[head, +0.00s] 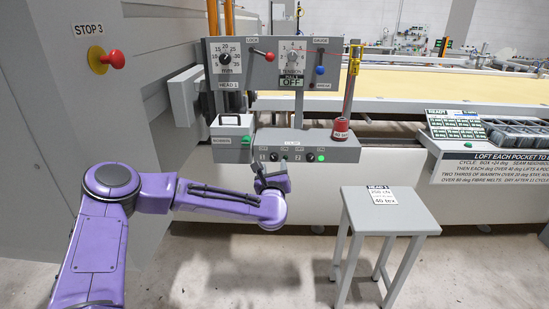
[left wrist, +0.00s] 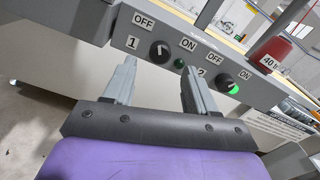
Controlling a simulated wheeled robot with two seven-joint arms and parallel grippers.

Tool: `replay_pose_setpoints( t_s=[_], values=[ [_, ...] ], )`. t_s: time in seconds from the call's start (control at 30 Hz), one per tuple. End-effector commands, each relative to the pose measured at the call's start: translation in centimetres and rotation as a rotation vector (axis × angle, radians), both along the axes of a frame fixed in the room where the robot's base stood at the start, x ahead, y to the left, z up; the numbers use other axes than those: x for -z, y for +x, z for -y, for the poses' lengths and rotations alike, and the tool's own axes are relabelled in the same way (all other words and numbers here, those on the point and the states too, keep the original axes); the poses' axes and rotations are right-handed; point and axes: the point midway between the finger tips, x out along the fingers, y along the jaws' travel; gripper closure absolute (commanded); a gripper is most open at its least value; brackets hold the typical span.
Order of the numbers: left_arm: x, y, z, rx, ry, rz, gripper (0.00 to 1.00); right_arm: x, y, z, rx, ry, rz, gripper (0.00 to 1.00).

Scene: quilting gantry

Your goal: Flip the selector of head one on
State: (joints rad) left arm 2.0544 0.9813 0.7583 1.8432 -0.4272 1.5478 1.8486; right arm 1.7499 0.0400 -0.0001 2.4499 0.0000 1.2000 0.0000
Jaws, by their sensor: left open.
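The selector of head one (left wrist: 160,52) is a round black knob beside the label 1, between an OFF and an ON label. The small green lamp (left wrist: 180,64) beside it looks dark. Its exact pointer direction is hard to tell. In the head view the selector (head: 273,157) is on the grey panel box. My left gripper (head: 268,172) is just below and in front of that box. In the left wrist view the open left gripper (left wrist: 158,70) has its fingers apart, pointing at the panel, with the knob beyond the gap and nothing held. My right gripper is not in view.
A second selector (left wrist: 224,82) sits to the right with its lamp (left wrist: 234,89) lit green. A red cone (head: 341,128) labelled 40 tex stands on the box's right end. A grey stool (head: 410,222) stands at right. A red stop button (head: 115,60) is at upper left.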

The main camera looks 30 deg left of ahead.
Motion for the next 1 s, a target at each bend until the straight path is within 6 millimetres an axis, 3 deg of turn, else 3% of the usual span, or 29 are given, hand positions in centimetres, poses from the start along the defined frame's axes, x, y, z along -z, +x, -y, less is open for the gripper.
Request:
replay_pose_setpoints(
  t_s=[0.2,0.53,0.57,0.7,0.73,1.0],
  values=[
    [-0.1,3.2,-1.9,0.001,0.002,-0.003,0.44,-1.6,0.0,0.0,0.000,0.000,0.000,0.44],
    [0.2,3.9,-2.3,0.002,0.001,-0.004,0.44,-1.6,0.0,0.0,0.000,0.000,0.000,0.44],
    [0.2,3.9,-2.3,0.002,0.001,-0.004,0.47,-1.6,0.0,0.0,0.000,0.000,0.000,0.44],
    [0.1,3.9,-2.3,0.002,0.001,-0.004,0.92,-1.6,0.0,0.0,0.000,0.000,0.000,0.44],
    [0.1,3.9,-2.3,0.002,0.001,-0.004,1.00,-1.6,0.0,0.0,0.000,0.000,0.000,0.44],
    [0.2,3.8,-2.3,0.002,0.017,-0.013,1.00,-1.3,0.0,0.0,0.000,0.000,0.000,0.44]
  ],
)
